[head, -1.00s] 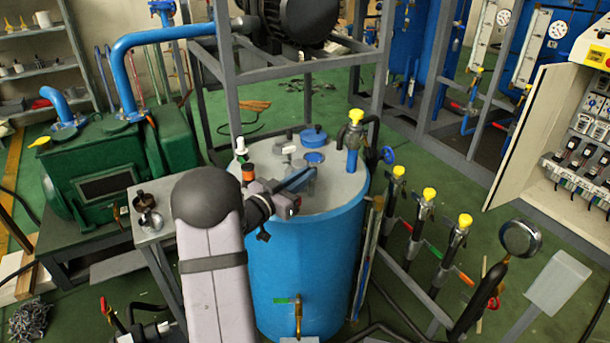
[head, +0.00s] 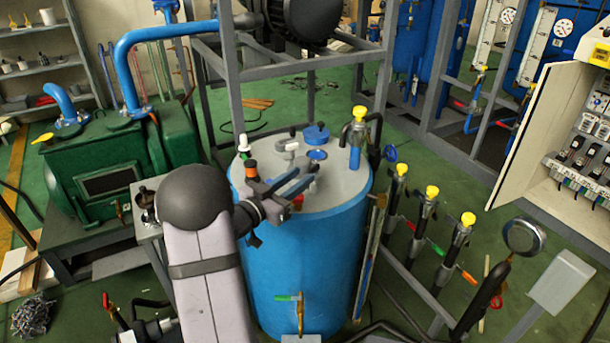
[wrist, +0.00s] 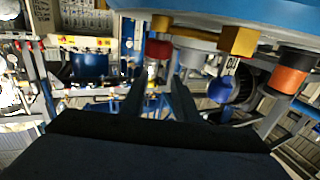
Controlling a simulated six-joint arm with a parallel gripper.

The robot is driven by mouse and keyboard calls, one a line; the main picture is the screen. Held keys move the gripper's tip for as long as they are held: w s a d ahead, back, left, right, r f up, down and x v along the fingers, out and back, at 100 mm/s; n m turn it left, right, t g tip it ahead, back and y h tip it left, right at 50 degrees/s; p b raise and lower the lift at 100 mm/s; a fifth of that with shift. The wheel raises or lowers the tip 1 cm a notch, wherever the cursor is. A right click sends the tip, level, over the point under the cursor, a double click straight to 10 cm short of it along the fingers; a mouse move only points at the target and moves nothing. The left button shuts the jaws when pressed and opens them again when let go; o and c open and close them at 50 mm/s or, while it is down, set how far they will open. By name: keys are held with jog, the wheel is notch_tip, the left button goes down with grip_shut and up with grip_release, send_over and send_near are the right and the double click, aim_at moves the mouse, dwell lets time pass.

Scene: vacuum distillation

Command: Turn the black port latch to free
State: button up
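The blue tank (head: 305,270) stands in the middle of the head view with a pale grey lid (head: 340,183). My gripper (head: 303,181) is over the left front part of the lid, its two fingers apart and pointing right. In the wrist view the fingers (wrist: 160,97) are also apart, with nothing clearly held between them. A red knob (wrist: 158,48) shows just above and beyond the gap. A small red part (head: 297,202) shows beside the fingers in the head view. I cannot pick out the black port latch with certainty; my gripper and wrist cover part of the lid.
An orange-and-black fitting (head: 250,169) and a white-topped fitting (head: 243,145) stand left of my gripper. A yellow-topped valve (head: 358,120) and a blue cap (head: 316,134) stand on the lid. Frame posts (head: 232,90) rise behind. A yellow block (wrist: 238,40) shows in the wrist view.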

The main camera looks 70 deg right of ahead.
jog(key=shift+v, duration=1.75)
